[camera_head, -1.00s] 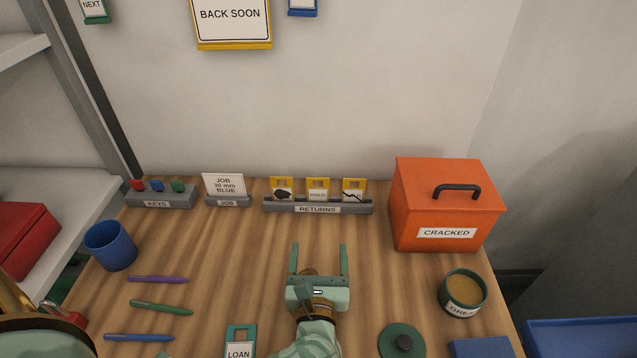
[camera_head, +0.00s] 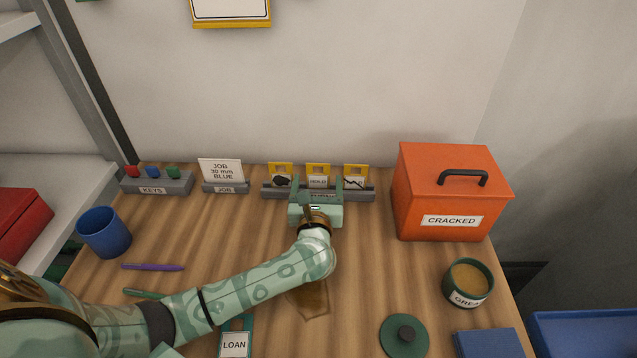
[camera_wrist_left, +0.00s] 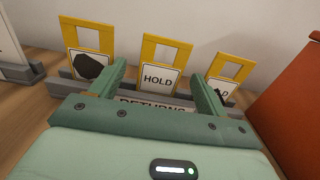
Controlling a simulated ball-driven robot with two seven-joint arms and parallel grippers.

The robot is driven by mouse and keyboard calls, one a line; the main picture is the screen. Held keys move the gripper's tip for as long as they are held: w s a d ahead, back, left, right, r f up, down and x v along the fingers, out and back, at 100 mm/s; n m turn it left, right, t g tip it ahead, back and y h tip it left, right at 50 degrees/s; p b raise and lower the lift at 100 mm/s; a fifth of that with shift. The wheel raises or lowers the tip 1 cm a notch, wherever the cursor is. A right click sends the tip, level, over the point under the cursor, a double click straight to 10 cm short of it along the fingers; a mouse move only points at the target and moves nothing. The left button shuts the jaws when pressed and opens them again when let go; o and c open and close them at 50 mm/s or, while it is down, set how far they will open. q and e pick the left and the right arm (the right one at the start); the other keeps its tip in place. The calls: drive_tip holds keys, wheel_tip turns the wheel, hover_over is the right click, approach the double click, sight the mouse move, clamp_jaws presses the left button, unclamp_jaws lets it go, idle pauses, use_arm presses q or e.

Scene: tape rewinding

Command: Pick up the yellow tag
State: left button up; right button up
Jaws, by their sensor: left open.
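Three yellow tags stand upright in the grey RETURNS rack (camera_head: 364,195) at the back of the table. The left tag (camera_head: 280,173) has a dark blot, and it also shows in the left wrist view (camera_wrist_left: 90,50). The middle tag (camera_head: 318,171) reads HOLD in the left wrist view (camera_wrist_left: 160,62). The right tag (camera_head: 356,172) has a dark mark and is partly covered by a finger in the left wrist view (camera_wrist_left: 226,72). My left gripper (camera_head: 322,184) is open in front of the rack, its fingers on either side of the middle tag's front. My right gripper is not in view.
An orange CRACKED box (camera_head: 450,190) stands right of the rack. The JOB holder (camera_head: 222,175) and KEYS rack (camera_head: 155,182) stand to its left. A blue cup (camera_head: 104,232), purple pen (camera_head: 152,267), green-rimmed pot (camera_head: 468,283) and LOAN tag (camera_head: 235,345) are on the table.

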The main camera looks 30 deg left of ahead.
use_arm(q)
drive_tip(key=shift+w+a, duration=0.15)
drive_tip(key=shift+w, duration=0.35)
drive_tip(key=c, duration=1)
drive_tip(key=shift+r, duration=0.1)
